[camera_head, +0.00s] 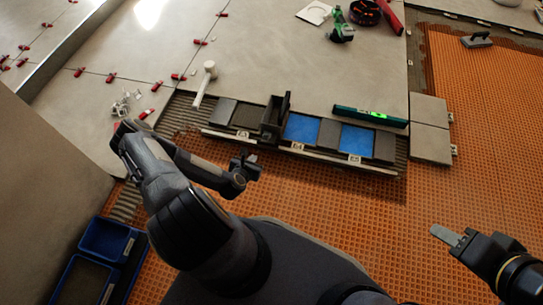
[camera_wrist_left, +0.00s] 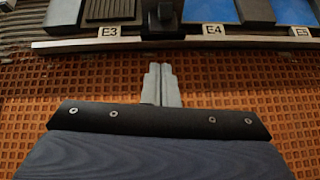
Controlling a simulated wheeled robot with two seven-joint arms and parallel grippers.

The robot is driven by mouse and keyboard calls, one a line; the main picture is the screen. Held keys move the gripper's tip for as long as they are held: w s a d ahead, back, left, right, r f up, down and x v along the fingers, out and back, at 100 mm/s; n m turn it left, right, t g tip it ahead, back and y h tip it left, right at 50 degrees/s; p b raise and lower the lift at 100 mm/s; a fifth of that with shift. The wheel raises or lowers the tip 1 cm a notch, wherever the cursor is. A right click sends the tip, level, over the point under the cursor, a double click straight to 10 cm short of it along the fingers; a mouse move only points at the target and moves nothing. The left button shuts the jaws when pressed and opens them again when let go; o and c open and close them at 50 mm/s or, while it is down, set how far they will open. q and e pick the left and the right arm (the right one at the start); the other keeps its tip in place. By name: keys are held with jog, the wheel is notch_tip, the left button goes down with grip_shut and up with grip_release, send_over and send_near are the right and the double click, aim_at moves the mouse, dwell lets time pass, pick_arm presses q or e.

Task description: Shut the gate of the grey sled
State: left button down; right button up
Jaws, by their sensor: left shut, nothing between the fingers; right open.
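A long grey rail (camera_head: 320,154) carries labels E3, E4 and E5 and holds a row of dark and blue panels. A dark grey box-like piece (camera_head: 272,127) stands up from the row between E3 and E4; it may be the sled, and I cannot tell how its gate stands. Its lower part shows at the top of the left wrist view (camera_wrist_left: 161,14). My left gripper (camera_head: 246,168) is shut and empty, in front of the rail and apart from it; its fingers show in the left wrist view (camera_wrist_left: 160,84). My right gripper (camera_head: 447,235) is open, low at the right.
A white mallet (camera_head: 206,80) lies behind the rail's left end. A green-lit level (camera_head: 370,116) lies behind its right part. Blue bins (camera_head: 105,241) stand at the lower left. Orange matting (camera_head: 330,205) in front of the rail is clear.

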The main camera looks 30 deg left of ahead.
aim_at(268, 136)
pick_arm(q)
jog(key=shift+s+d+f+n, duration=0.2)
jog(key=shift+d+f+n, duration=0.15)
jog(key=shift+f, duration=0.15)
jog(key=shift+s+d+f+n, duration=0.15)
jog(key=shift+d+f+n, duration=0.05)
jog(key=shift+f+n, duration=0.2)
pick_arm(e)
jog(key=shift+s+d+f, duration=0.2)
jog(key=shift+d+f, duration=0.15)
jog(key=shift+f, duration=0.05)
pick_arm(q)
jog(key=b+x, duration=0.5)
jog(key=x, duration=0.5)
jog(key=shift+a+f, duration=0.1)
jog(key=shift+a, duration=0.05)
jog(key=w+r, duration=0.3)
jog(key=shift+a+b, duration=0.4)
pick_arm(e)
notch_tip(268, 136, down, 6)
jog(key=shift+r, duration=0.2)
jog(key=shift+r, duration=0.15)
